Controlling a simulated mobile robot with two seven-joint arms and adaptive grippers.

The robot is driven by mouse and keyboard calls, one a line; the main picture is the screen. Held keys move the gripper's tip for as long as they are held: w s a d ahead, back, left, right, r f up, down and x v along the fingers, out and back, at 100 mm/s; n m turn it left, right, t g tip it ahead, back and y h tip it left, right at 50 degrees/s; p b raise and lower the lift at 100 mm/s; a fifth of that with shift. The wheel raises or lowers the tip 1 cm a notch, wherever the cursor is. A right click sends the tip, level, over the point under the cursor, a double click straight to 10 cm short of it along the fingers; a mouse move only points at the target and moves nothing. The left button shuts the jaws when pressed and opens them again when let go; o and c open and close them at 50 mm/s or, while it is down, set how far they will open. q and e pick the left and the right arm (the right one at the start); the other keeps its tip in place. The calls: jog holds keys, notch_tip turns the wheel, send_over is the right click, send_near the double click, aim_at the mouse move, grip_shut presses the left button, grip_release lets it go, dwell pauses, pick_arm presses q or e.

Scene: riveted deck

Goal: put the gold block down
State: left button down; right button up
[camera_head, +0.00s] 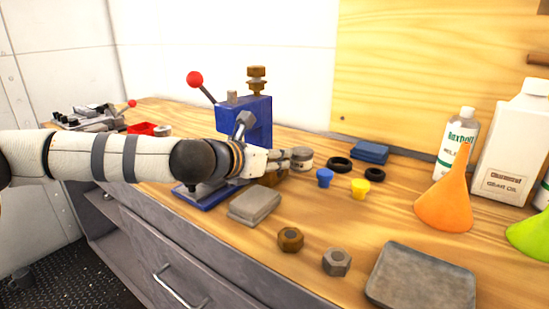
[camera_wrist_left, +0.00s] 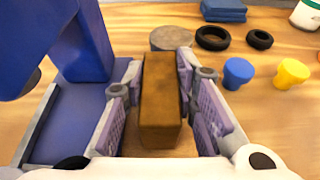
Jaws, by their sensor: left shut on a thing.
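The gold block (camera_wrist_left: 161,95) is a brownish-gold bar between the two fingers of my left gripper (camera_wrist_left: 160,100) in the left wrist view. My left gripper is shut on it. In the head view my left gripper (camera_head: 280,163) is over the wooden bench, just right of the blue press. Only a small brown part of the block (camera_head: 270,179) shows there below the fingers. I cannot tell whether its underside touches the bench. My right gripper is not in view.
The blue press (camera_wrist_left: 85,45) stands close on the left. A grey round tin (camera_head: 302,157), black rings (camera_head: 339,164), a blue plug (camera_head: 325,177) and a yellow plug (camera_head: 360,188) sit to the right. A grey slab (camera_head: 254,206) and nuts (camera_head: 291,239) lie in front.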

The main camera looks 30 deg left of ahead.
pick_arm(q)
jog(key=shift+f, duration=0.2)
jog(key=c, duration=1.3)
grip_release()
jog(key=shift+r, duration=0.1)
